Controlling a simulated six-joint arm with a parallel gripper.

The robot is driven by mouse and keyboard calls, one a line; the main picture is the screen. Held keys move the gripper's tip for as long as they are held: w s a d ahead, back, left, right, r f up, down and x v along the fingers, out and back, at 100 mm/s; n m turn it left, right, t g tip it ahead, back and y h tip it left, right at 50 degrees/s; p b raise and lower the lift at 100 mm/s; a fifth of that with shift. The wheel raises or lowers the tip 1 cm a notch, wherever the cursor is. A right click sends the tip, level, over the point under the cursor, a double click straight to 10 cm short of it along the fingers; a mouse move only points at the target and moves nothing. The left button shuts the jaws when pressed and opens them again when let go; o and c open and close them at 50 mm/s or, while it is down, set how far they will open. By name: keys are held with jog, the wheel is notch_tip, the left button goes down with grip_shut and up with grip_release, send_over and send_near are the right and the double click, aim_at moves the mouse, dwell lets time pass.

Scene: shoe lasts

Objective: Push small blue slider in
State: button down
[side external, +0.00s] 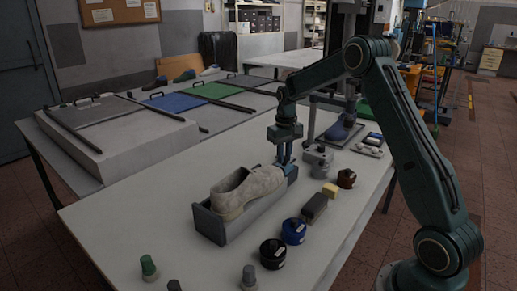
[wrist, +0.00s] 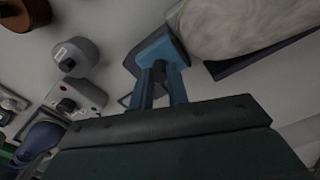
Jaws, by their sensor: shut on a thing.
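The small blue slider (wrist: 157,49) sits at the toe end of a grey cradle (side external: 210,226), which holds a beige shoe (side external: 245,191). The slider also shows in the side external view (side external: 291,171), partly hidden by my fingers. My gripper (side external: 284,160) points down at the slider, just beyond the shoe's toe. In the wrist view my two fingers (wrist: 162,72) meet the slider's near side and are shut on it. The shoe (wrist: 240,25) lies close to the slider, at upper right. The exact contact between fingers and slider is partly hidden.
A grey round device (side external: 319,160) stands close right of my gripper. Blue (side external: 293,231), black (side external: 273,253) and brown (side external: 346,178) jars line the near side, with a dark brush-like block (side external: 314,208) and a yellow block (side external: 330,190). A green-topped peg (side external: 148,266) stands in front.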

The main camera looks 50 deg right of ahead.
jog(key=shift+a, duration=0.3)
jog(key=c, duration=1.6)
grip_release()
jog(key=shift+d+r, duration=0.1)
jog(key=shift+r, duration=0.05)
jog(key=shift+r, duration=0.2)
notch_tip(320, 180, up, 13)
jog(key=shift+r, duration=0.1)
